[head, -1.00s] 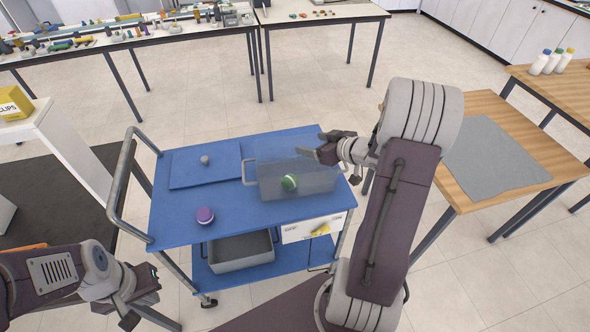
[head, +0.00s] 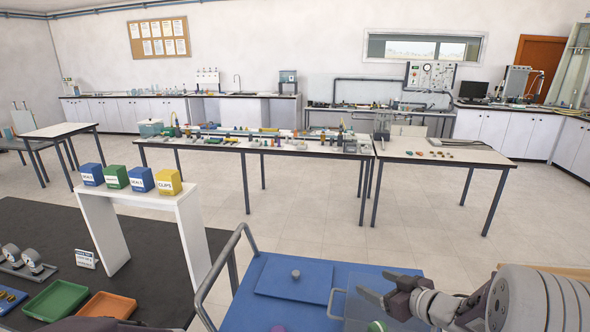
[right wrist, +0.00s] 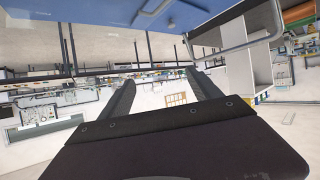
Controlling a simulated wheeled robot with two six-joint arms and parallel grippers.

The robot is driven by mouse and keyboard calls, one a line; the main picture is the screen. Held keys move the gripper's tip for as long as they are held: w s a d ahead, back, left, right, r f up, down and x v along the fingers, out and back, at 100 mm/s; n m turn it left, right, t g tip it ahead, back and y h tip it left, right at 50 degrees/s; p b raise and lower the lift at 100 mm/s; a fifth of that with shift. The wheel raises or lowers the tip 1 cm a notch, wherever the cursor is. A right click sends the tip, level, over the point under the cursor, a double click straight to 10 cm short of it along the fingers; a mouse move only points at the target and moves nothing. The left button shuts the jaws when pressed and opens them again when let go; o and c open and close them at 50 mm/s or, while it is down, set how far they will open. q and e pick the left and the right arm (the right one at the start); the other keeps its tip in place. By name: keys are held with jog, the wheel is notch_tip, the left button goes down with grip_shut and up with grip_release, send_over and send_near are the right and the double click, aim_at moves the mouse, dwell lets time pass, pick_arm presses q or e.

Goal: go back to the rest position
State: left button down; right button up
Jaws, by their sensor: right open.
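My right gripper (head: 378,287) is open and empty, above the clear bin (head: 352,308) on the blue cart (head: 245,300). In the right wrist view its two fingers (right wrist: 160,88) stand apart with nothing between them. A green round piece (head: 377,326) shows at the bottom edge, by the bin; most of it is cut off. A blue panel with a grey knob (head: 296,274) lies on the cart to the left of the bin. My left gripper is out of view.
A white stand (head: 150,200) with several labelled boxes is at left. Green (head: 55,305) and orange (head: 107,306) trays lie low at left. Crowded long tables (head: 250,148) stand behind the cart. Open floor (head: 330,225) lies between.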

jog(key=a+m+h, duration=0.1)
jog(key=a+h, duration=0.1)
jog(key=a, duration=0.6)
jog(key=s+f+m+g+h, duration=0.1)
jog(key=s+f+g, duration=0.2)
jog(key=s, duration=0.4)
jog(key=s+d+f+m+g+h, duration=0.1)
jog(key=s+f+m+g, duration=0.1)
jog(key=s+f+g, duration=0.2)
jog(key=s+f+m+g+h, duration=0.1)
jog(key=s+f+g, duration=0.2)
jog(key=s, duration=0.7)
jog(key=shift+d+f+m, duration=0.15)
jog(key=shift+f+m, duration=0.05)
jog(key=shift+m, duration=0.1)
